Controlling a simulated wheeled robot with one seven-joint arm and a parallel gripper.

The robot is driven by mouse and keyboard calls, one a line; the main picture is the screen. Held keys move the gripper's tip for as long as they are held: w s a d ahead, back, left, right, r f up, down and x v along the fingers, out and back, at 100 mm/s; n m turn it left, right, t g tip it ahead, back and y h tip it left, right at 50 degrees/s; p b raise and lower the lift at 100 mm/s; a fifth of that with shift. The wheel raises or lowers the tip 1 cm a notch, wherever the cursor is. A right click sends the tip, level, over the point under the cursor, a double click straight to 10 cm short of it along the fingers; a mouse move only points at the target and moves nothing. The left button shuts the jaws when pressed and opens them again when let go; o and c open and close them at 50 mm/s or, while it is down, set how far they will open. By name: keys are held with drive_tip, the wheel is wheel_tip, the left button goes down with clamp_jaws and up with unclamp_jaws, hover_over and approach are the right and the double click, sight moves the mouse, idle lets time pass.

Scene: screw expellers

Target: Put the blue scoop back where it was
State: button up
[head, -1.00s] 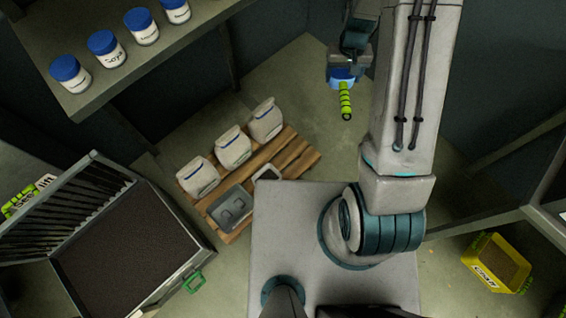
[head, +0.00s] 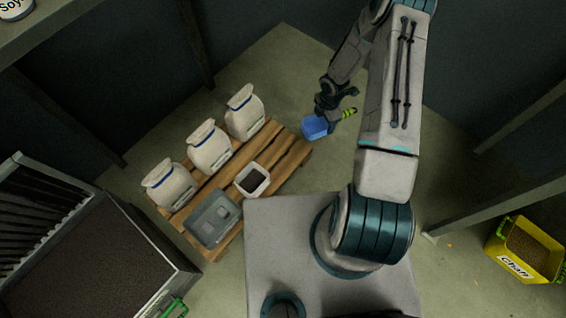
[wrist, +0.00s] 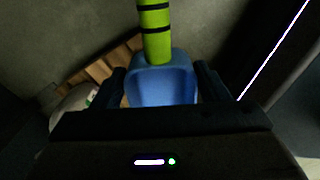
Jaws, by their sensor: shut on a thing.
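The blue scoop (head: 314,127) has a blue bowl and a green handle with dark bands (head: 348,113). My gripper (head: 330,108) is shut on it and holds it near the right end of the wooden pallet (head: 290,158). In the wrist view the scoop's bowl (wrist: 162,84) sits between my two fingers, with the handle pointing up in the picture. The exact grip contact is partly hidden. Whether the scoop touches anything below cannot be told.
On the pallet stand three white sacks (head: 208,150), a grey tray (head: 212,218) and a white container with dark contents (head: 252,180). A bin of dark material (head: 100,255) is at lower left. A yellow Chaff crate (head: 525,248) is at right.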

wheel_tip(320, 180, down, 10)
drive_tip(key=a+n+b, duration=0.1)
drive_tip(key=n+b, duration=0.3)
drive_tip(key=n, duration=0.1)
drive_tip(key=a+f+b, duration=0.1)
drive_tip(key=a+f, duration=0.1)
drive_tip(key=a, duration=0.2)
drive_tip(key=a+f+b, duration=0.1)
drive_tip(key=a+f, duration=0.1)
drive_tip(key=a, duration=0.1)
drive_tip(key=w+a+f+b, duration=0.1)
drive_tip(key=a+f, duration=0.2)
drive_tip(key=a, duration=0.1)
drive_tip(key=shift+w+a+b, duration=0.1)
drive_tip(key=shift+a+b, duration=0.2)
drive_tip(key=shift+b, duration=0.05)
drive_tip(key=shift+f+b, duration=0.8)
drive_tip(key=shift+f, duration=1.2)
drive_tip(key=shift+f, duration=0.1)
drive_tip(key=shift+f+b, duration=0.15)
drive_tip(key=shift+b, duration=0.15)
drive_tip(key=o, duration=1.1)
drive_tip(key=shift+c, duration=0.2)
drive_tip(key=shift+r, duration=0.2)
